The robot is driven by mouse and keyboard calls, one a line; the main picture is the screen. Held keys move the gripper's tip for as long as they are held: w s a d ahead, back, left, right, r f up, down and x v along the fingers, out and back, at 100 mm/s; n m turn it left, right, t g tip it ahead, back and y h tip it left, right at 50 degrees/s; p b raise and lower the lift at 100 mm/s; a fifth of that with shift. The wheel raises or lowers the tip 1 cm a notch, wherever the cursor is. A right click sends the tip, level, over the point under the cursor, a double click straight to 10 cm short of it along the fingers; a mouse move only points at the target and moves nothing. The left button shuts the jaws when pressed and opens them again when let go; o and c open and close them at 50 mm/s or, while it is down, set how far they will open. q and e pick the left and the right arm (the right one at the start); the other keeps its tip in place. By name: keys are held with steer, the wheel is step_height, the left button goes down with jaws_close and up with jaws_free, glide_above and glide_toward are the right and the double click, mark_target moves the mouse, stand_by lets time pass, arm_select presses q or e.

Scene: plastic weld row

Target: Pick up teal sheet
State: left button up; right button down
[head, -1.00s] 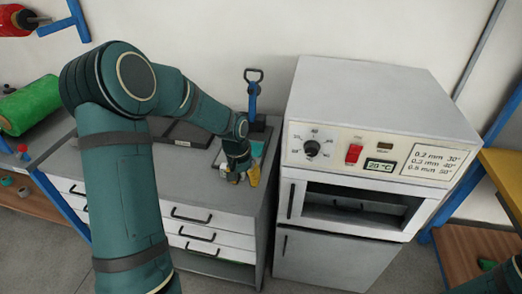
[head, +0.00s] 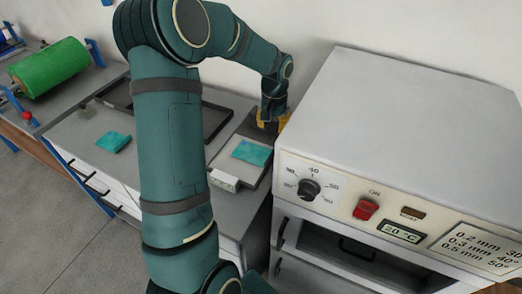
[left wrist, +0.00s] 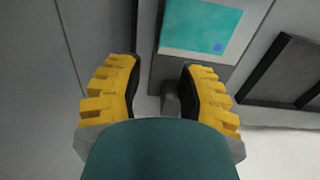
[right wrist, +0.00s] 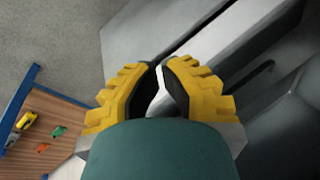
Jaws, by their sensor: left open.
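A teal sheet (head: 252,152) lies flat on a grey plate device with a light front panel (head: 224,180). It shows whole enough in the left wrist view (left wrist: 200,25) to see a small blue square near one corner. A second teal piece (head: 113,142) lies on the bench further left. My left gripper (head: 272,120) is above the far end of the device, apart from the sheet. Its yellow fingers are open and empty in the left wrist view (left wrist: 160,72). My right gripper (right wrist: 159,70) has its fingertips together with nothing visible between them; it is outside the head view.
A grey oven (head: 400,110) with a knob and red switch stands right beside the bench, close to my left gripper. A black-framed tray (head: 212,122) lies on the bench behind my left arm. A green roll (head: 48,70) is at the far left.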

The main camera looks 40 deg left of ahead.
mark_target(270, 154)
arm_select(q)
step_height(270, 154, down, 7)
steer(key=shift+s+f+b, duration=0.1)
steer(key=shift+s+b, duration=0.05)
steer(key=shift+b, duration=0.5)
steer(key=f, duration=0.1)
steer(key=f+b, duration=0.1)
steer(key=f, duration=0.3)
steer(key=shift+s, duration=0.4)
jaws_close()
